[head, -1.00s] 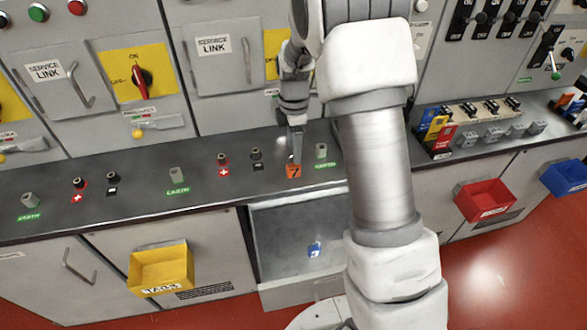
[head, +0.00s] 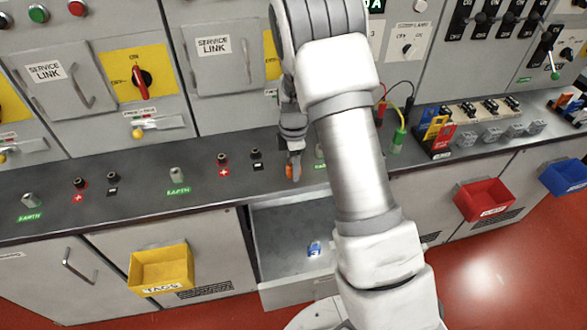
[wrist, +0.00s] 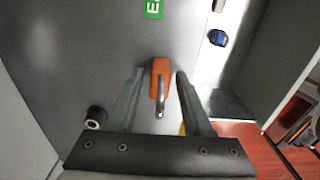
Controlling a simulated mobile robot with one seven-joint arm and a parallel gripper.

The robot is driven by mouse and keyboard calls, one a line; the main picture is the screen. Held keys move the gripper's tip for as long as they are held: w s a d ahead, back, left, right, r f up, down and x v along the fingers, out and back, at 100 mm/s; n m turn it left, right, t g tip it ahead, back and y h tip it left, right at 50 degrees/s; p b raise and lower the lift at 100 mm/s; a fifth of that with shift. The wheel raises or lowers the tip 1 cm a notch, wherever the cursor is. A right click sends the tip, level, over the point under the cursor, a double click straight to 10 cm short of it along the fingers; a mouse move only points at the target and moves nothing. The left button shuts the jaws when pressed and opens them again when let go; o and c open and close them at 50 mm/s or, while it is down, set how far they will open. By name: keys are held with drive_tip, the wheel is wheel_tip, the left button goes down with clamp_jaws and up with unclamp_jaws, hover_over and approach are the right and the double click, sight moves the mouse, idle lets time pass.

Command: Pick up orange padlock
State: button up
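The orange padlock (wrist: 160,75) lies on the dark countertop. In the wrist view its metal shackle points toward my gripper. My gripper (wrist: 159,78) is open, with one finger on each side of the padlock. A gap shows beside it, wider on the left. In the head view my gripper (head: 293,175) is low over the counter, and the padlock (head: 289,170) is partly hidden behind a finger. I cannot tell the exact height of the fingertips above the counter.
Posts and sockets stand along the counter, including a black socket (head: 256,155) just left of my gripper. An open drawer (head: 285,290) below holds a blue padlock-like item (head: 314,248). A yellow bin (head: 160,268) and red bin (head: 485,199) hang on the front.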

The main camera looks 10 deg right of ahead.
clamp_jaws()
